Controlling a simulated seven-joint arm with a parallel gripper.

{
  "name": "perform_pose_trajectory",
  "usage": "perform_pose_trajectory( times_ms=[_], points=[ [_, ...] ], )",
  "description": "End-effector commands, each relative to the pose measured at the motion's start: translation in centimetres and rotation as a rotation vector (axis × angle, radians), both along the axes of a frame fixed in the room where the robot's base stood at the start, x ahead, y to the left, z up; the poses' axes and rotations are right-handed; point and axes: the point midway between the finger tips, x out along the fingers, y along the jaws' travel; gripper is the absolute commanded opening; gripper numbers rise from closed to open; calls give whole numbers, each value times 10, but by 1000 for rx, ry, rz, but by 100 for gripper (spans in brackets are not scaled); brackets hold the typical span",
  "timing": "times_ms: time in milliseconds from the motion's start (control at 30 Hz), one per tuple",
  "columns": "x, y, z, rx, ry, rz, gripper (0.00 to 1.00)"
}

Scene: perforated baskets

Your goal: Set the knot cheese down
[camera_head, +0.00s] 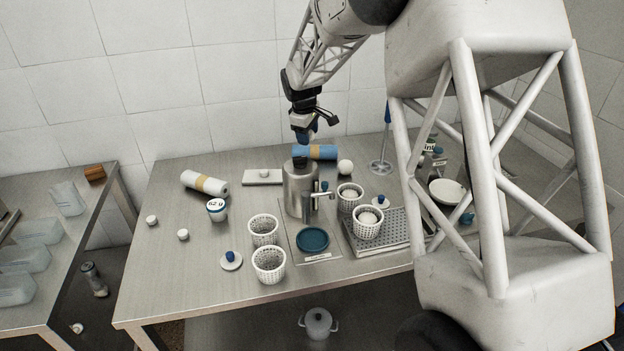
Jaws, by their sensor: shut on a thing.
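My gripper (303,135) points down above the back middle of the steel table, just behind and above the steel canister (297,192) and near the blue roll. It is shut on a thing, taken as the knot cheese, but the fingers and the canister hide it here. A white ball (345,167) lies on the table right of the gripper. Another small white piece (264,174) sits on a pale board (250,180) to the left. Which of these pieces is of the knot kind is too small to tell.
A blue roll (323,153), a white roll (205,184), a labelled tub (216,209) and a teal dish (313,240) surround the canister.

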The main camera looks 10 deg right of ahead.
Motion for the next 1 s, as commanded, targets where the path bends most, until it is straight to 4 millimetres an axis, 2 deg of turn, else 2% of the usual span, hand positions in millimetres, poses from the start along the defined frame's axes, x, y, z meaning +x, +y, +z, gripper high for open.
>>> perform_pose_trajectory(
  times_ms=[100,200,400,867,1000],
  points=[
    [11,-20,-3,-1,0,-2,25],
    [10,-18,-23,-2,1,1,25],
    [10,-17,-47,-1,-2,0,25],
    [10,-17,-53,-1,-2,0,25],
    [9,-17,-62,-2,1,1,25]
  ],
)
